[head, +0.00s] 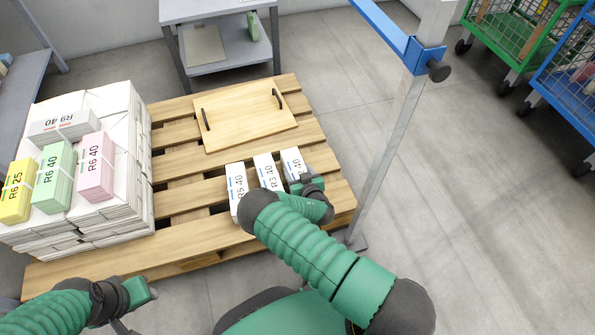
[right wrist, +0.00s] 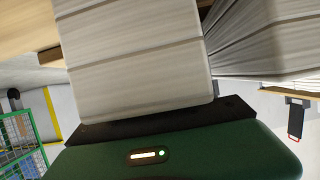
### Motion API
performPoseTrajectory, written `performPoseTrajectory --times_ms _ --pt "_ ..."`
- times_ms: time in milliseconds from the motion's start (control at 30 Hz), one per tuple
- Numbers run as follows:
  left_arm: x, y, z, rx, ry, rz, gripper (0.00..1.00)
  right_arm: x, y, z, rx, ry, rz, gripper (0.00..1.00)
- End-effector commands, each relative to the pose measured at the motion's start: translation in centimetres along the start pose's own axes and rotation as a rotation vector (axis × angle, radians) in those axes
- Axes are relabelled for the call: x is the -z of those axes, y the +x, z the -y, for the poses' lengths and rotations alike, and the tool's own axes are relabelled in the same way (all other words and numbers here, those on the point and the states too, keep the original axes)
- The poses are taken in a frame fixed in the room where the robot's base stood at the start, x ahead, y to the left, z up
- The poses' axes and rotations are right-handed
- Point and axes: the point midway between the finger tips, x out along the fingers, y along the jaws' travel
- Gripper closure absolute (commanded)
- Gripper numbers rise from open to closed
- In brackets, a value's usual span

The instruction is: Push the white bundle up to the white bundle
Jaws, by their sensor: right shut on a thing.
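Three white bundles stand in a row on the wooden pallet (head: 95,262): a left one (head: 237,188), a middle one (head: 266,170) and a right one (head: 292,161). Narrow gaps show between their tops. My right gripper (head: 308,184) is at the near right end of the right bundle, shut on it; my forearm hides the near ends of the row. In the right wrist view a white bundle (right wrist: 140,70) fills the space against the gripper's dark edge, with another paper stack (right wrist: 265,45) beside it. My left gripper (head: 140,291) is low at left, apart from the bundles; its jaws are unclear.
A wooden board with two black handles (head: 243,112) lies behind the row. A tall white stack (head: 128,150) at left carries yellow, green, pink and white bundles. A metal post (head: 388,150) stands right of the pallet. A grey table (head: 215,10) stands behind.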

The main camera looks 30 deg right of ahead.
Motion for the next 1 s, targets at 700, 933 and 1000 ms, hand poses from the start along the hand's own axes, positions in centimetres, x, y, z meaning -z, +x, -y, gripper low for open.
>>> performPoseTrajectory --times_ms 700,933,1000 --pt "0.02 -0.05 0.00 0.000 0.000 0.000 0.64 0.07 0.07 -0.01 0.000 0.000 -0.003 0.13" --pt "0.01 -0.02 0.00 0.000 0.000 0.000 0.64 -0.28 0.01 -0.01 -0.001 0.000 0.004 0.13" --pt "0.07 -0.30 0.00 0.000 0.000 0.000 0.64 -0.14 -0.27 -0.03 -0.001 0.000 0.004 0.13"
